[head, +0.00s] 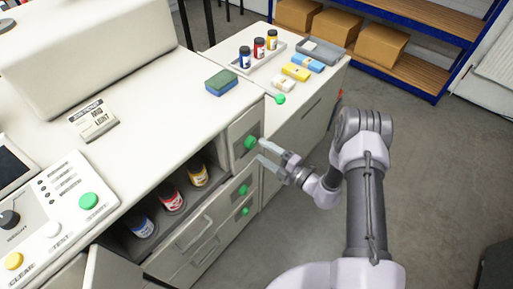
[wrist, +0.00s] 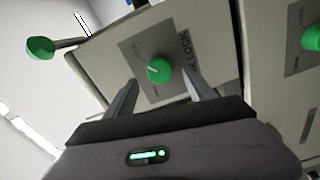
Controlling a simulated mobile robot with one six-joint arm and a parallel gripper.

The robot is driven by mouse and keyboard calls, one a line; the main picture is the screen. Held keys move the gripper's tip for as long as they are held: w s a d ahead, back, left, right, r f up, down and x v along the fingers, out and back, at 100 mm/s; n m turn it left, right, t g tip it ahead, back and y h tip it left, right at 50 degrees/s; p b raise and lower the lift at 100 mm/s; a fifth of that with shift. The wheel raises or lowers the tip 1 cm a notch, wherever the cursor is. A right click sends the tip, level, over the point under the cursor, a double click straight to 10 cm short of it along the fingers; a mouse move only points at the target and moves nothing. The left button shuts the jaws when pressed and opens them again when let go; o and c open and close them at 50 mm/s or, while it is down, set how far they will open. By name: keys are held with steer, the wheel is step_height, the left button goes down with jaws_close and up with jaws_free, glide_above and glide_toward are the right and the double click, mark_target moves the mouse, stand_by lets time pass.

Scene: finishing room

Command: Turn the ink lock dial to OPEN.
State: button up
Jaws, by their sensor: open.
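The ink lock dial is a round green knob (head: 250,142) on a grey plate on the front of the white cabinet. In the wrist view the dial (wrist: 159,71) has a pale pointer mark, and part of the word "LOCK" shows on the plate beside it. The plate's small position labels are too blurred to read. My gripper (head: 264,152) is open, just right of and in front of the dial. In the wrist view its two fingers (wrist: 160,92) stand on either side below the dial, with nothing between them, apart from it.
Two more green knobs (head: 243,190) sit lower on the cabinet front. An open bay left of the dial holds blue, red and yellow ink jars (head: 171,197). Free floor (head: 440,190) lies to the right.

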mark_target(253, 144)
steer(key=x, duration=0.4)
steer(key=shift+d, duration=0.1)
steer(key=c, duration=1.4)
steer(key=shift+o, duration=0.2)
